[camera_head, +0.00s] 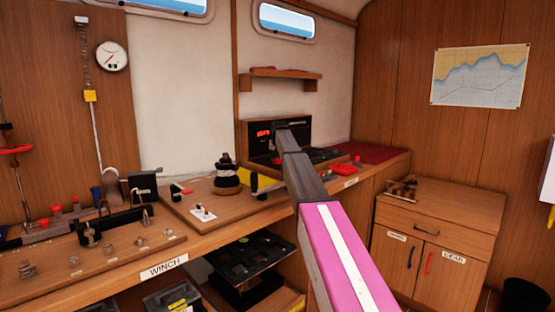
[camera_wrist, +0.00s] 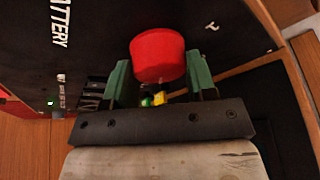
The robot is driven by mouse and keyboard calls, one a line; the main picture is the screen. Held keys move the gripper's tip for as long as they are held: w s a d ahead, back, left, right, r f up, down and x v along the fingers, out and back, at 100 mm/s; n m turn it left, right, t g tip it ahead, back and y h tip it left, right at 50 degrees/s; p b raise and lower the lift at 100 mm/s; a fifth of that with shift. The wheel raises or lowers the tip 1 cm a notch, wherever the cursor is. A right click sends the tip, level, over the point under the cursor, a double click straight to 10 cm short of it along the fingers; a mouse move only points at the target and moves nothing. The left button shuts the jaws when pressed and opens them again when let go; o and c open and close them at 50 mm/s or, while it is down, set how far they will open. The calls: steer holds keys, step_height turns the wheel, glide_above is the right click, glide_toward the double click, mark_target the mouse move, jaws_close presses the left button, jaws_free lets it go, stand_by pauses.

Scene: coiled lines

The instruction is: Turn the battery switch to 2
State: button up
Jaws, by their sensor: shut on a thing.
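In the wrist view a round red knob (camera_wrist: 158,57) stands on a black panel (camera_wrist: 92,28) lettered "BATTERY" at the left. My gripper (camera_wrist: 158,78) has its two green fingers on either side of the knob, shut on it. A small white mark that looks like a 2 (camera_wrist: 211,27) is on the panel, right of the knob. Which mark the knob points to cannot be told. In the head view my arm reaches to the dark panel (camera_head: 263,133) with red lit digits. The knob is hidden there behind my arm.
A green light (camera_wrist: 50,101) shows beside small lettering on the panel. A wooden bench (camera_head: 120,256) labelled "WINCH" runs along the wall with several fittings. A red item (camera_head: 343,169) lies right of my arm. A shelf (camera_head: 283,74) hangs above the panel, and a cabinet (camera_head: 440,225) stands at the right.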

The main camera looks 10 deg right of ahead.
steer(key=shift+a+m, duration=0.1)
steer(key=shift+m, duration=0.5)
steer(key=o, duration=0.9)
steer(key=shift+r, duration=0.1)
steer(key=v, duration=1)
steer(key=shift+a+r, duration=0.2)
steer(key=shift+r, duration=0.1)
steer(key=shift+s, duration=0.15)
